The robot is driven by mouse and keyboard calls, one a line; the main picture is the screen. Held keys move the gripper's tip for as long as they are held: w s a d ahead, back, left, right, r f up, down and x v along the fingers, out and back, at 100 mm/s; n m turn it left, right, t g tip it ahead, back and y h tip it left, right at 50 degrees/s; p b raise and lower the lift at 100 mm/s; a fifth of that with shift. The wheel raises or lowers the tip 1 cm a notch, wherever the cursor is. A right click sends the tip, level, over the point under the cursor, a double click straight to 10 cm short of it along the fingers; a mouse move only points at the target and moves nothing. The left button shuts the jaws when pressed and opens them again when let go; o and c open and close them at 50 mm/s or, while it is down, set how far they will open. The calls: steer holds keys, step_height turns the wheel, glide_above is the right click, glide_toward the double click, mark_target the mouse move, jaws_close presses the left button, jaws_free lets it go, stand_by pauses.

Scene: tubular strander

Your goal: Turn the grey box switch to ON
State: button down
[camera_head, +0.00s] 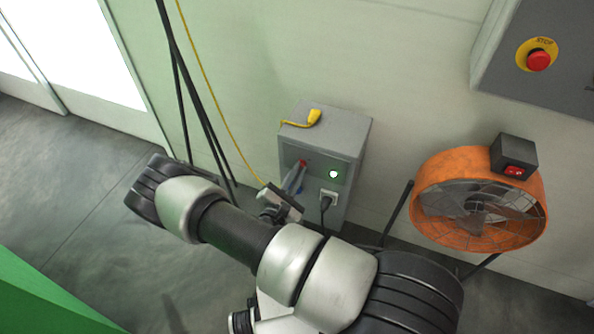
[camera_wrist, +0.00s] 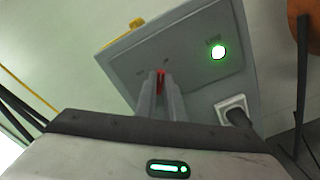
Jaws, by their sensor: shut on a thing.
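The grey box (camera_head: 345,140) is mounted low on the wall; it also fills the upper middle of the wrist view (camera_wrist: 190,60). On its front is a red switch (camera_wrist: 160,80), whose red tip shows in the head view (camera_head: 303,163). My gripper (camera_wrist: 161,92) is at the box front with its two fingers shut on the switch, one on each side. The fingers hide most of the switch, so its exact angle is hard to tell. A round lamp (camera_head: 333,174) to the right of the switch glows green, also in the wrist view (camera_wrist: 218,52).
A black plug sits in a white socket (camera_wrist: 232,106) below the lamp. A yellow plug (camera_head: 313,117) on a cable lies on top of the box. An orange fan (camera_head: 440,185) stands at right.

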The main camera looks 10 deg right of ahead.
steer(key=shift+m, duration=0.8)
steer(key=shift+f, duration=0.1)
steer(key=c, duration=1.9)
jaws_free()
steer(key=shift+o, duration=0.2)
steer(key=shift+s, duration=0.1)
steer(key=p+v, duration=0.1)
steer(key=v, duration=1.6)
steer(key=shift+a+p, duration=0.15)
steer(key=shift+p, duration=0.15)
steer(key=shift+s, duration=0.1)
